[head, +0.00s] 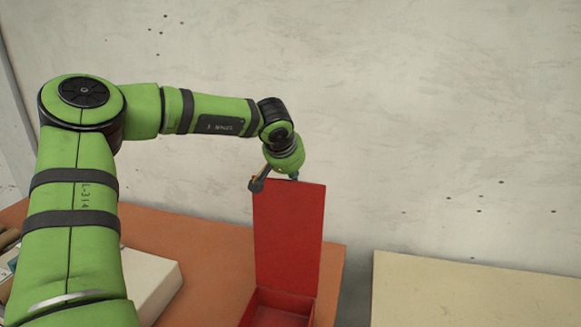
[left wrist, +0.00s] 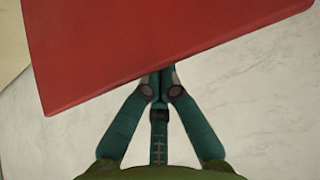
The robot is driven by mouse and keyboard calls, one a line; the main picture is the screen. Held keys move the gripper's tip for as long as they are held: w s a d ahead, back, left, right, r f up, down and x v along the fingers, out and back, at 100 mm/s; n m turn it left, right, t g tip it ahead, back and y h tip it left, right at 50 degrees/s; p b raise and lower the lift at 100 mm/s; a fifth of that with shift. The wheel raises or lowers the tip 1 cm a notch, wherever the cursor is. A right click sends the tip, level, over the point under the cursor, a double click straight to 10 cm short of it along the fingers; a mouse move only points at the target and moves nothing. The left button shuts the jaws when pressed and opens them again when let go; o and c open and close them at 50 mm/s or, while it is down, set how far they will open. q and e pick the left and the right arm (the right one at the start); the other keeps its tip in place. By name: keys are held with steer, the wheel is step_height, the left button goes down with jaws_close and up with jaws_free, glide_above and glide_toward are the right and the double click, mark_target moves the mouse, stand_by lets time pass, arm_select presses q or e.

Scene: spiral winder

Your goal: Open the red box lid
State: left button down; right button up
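The red box (head: 277,309) stands on the orange table at the bottom of the head view. Its red lid (head: 289,235) stands up, roughly upright, and the box's inside shows. The lid also fills the upper part of the left wrist view (left wrist: 140,45). My left gripper (head: 278,180) is at the lid's top edge. In the left wrist view its fingers (left wrist: 161,82) come together at the lid's edge, and the lid hides their tips. I cannot tell whether they touch the lid, but they look shut with no lid between them. My right gripper is not in view.
The orange table (head: 190,245) has a pale box (head: 150,285) at left, partly behind my left arm. A separate beige surface (head: 470,290) lies at right, beyond a gap. A pale wall (head: 430,110) stands behind. Free table lies left of the red box.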

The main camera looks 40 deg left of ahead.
arm_select(q)
steer(key=v, duration=1.2)
